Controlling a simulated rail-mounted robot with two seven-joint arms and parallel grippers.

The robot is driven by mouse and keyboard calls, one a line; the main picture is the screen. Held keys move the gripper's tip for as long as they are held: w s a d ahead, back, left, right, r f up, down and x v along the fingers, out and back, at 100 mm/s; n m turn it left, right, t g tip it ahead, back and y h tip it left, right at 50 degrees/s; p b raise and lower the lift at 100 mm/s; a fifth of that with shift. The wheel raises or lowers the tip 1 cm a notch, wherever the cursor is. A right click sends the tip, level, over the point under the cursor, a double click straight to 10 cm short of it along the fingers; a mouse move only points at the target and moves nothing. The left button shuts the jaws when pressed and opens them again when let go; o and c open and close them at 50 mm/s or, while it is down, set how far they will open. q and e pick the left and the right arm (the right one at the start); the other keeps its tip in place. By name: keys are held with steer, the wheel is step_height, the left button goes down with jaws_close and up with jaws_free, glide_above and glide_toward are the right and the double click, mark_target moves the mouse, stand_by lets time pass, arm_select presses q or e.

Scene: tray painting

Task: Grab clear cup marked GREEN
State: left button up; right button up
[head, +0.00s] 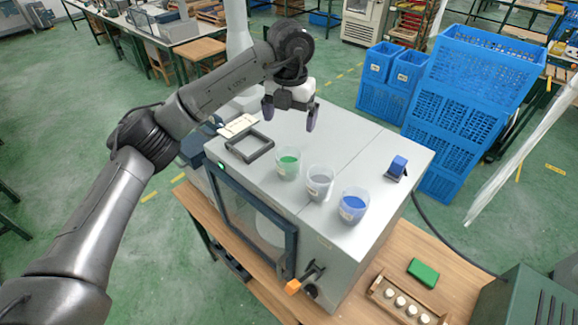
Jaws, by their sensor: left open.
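Three clear cups stand in a row on top of the grey box-shaped machine (343,151). The clear cup with green contents (288,168) is the leftmost; a pale label shows on it, too small to read. The middle cup (319,184) has grey contents and the right cup (353,207) has blue contents. My left gripper (290,117) is above the machine's top, behind the green cup in the picture. Its dark fingers are apart with nothing between them. My right gripper is not in view.
A dark square frame (250,146) and a pale card (238,125) lie left of the cups. A blue block (398,166) sits on the right of the machine top. A green block (423,272) and a wooden rack (403,303) are on the wooden table. Blue crates (462,95) stand behind.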

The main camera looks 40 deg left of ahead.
arm_select(q)
steer(key=p, duration=0.1)
glide_above(289, 159)
steer(key=s+d, duration=0.2)
step_height(289, 159, down, 8)
steer(key=shift+f, duration=0.15)
step_height(289, 159, down, 4)
steer(key=shift+a+f+p, duration=0.1)
steer(key=shift+p, duration=1.1)
steer(key=shift+f, duration=0.6)
steer(key=c, duration=1.1)
steer(key=shift+o, duration=0.2)
